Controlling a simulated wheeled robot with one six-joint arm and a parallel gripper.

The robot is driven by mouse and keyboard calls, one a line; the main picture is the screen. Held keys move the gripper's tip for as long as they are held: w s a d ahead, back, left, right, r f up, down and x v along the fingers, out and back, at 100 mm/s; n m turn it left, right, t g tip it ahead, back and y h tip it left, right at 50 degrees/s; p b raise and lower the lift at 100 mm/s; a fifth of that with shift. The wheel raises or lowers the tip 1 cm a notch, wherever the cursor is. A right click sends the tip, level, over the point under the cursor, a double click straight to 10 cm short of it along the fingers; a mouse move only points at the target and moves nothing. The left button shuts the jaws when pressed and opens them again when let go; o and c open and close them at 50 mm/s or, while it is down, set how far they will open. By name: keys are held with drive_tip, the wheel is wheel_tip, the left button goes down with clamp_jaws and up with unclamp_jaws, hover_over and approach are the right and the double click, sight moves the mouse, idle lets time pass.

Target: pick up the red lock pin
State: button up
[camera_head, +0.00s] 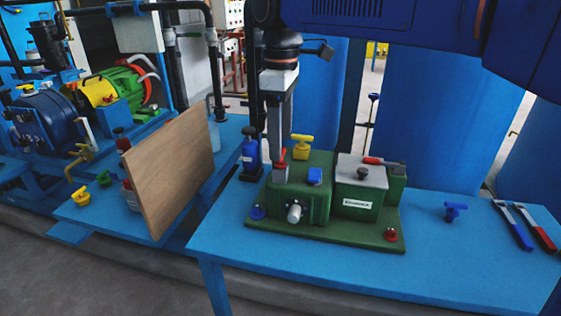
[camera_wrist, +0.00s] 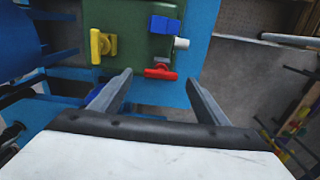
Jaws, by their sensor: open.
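The red lock pin (camera_wrist: 160,72) has a T-shaped handle and stands at the edge of the green autoclave unit (camera_head: 298,205). In the head view the red pin (camera_head: 281,156) shows at the unit's left end, partly covered by my gripper (camera_head: 277,165). My gripper points down over it. In the wrist view my gripper (camera_wrist: 160,79) is open and empty, one finger on each side of the red handle. I cannot tell how much height is left between the fingertips and the handle.
A yellow handle (camera_head: 302,146), a blue knob (camera_head: 314,176) and a white cylinder (camera_head: 294,212) sit close to the pin. A wooden board (camera_head: 170,170) stands at left. The blue table (camera_head: 300,268) is clear in front.

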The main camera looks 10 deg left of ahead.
sight(281, 166)
wheel_tip(281, 166, down, 5)
drive_tip(key=shift+s+r, duration=0.1)
idle(0.3)
drive_tip(key=c, duration=1.1)
